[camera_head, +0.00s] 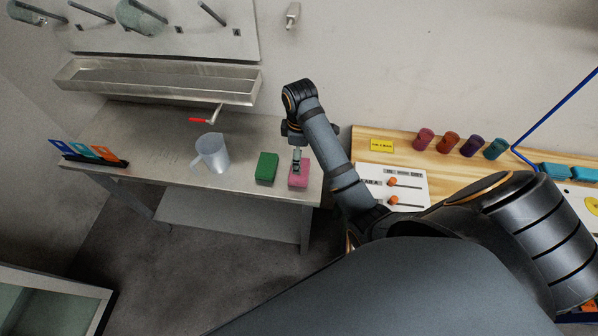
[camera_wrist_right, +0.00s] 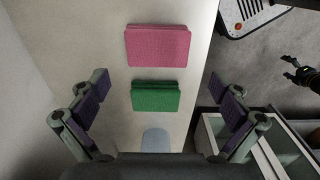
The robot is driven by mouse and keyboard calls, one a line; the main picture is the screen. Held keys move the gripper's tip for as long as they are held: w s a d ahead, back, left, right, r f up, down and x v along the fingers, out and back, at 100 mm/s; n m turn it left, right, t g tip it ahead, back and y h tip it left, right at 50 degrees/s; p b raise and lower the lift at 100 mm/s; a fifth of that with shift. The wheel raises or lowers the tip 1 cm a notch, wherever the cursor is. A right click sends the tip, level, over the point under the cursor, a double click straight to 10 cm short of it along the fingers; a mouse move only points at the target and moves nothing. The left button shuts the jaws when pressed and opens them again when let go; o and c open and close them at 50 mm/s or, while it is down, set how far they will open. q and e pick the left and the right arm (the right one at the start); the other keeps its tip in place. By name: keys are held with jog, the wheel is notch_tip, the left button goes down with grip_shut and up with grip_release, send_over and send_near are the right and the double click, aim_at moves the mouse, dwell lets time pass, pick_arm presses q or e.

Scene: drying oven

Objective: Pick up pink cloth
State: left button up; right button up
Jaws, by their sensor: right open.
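The pink cloth (camera_head: 300,180) is a thick folded block on the metal table, near its right end. In the right wrist view the pink cloth (camera_wrist_right: 158,46) lies at the top, beyond the green cloth (camera_wrist_right: 155,97). My right gripper (camera_head: 297,160) hangs over the pink cloth in the head view and partly hides it. In the wrist view the right gripper (camera_wrist_right: 158,82) is open and empty, its fingers spread wide on both sides. A small dark gripper (camera_wrist_right: 300,75) at the wrist view's right edge looks like my left one; its jaws are too small to judge.
The green cloth (camera_head: 266,168) lies just left of the pink one. A clear jug (camera_head: 212,153) stands further left, under a red-handled tap (camera_head: 205,119). A wooden board with coloured cylinders (camera_head: 447,142) is to the right. The metal table (camera_head: 160,145) is bare around the jug.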

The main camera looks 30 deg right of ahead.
jog(key=f, duration=0.1)
jog(key=f+b, duration=0.1)
jog(key=d+f, duration=0.1)
jog(key=shift+w+f, duration=0.25)
jog(key=shift+w, duration=0.15)
jog(key=shift+s+f, duration=0.1)
jog(key=shift+f, duration=0.1)
jog(key=f, duration=0.3)
jog(key=shift+a+f, duration=0.3)
jog(key=shift+a, duration=0.1)
jog(key=shift+d+f, duration=0.1)
jog(key=shift+f, duration=0.25)
jog(key=c, duration=0.8)
pick_arm(q)
jog(key=w+d+f, duration=0.1)
jog(key=w+d, duration=0.1)
jog(key=shift+d+f, duration=0.3)
jog(key=shift+f, duration=0.05)
jog(key=shift+r+p, duration=0.1)
jog(key=shift+p, duration=0.25)
pick_arm(e)
jog(key=shift+r, duration=0.15)
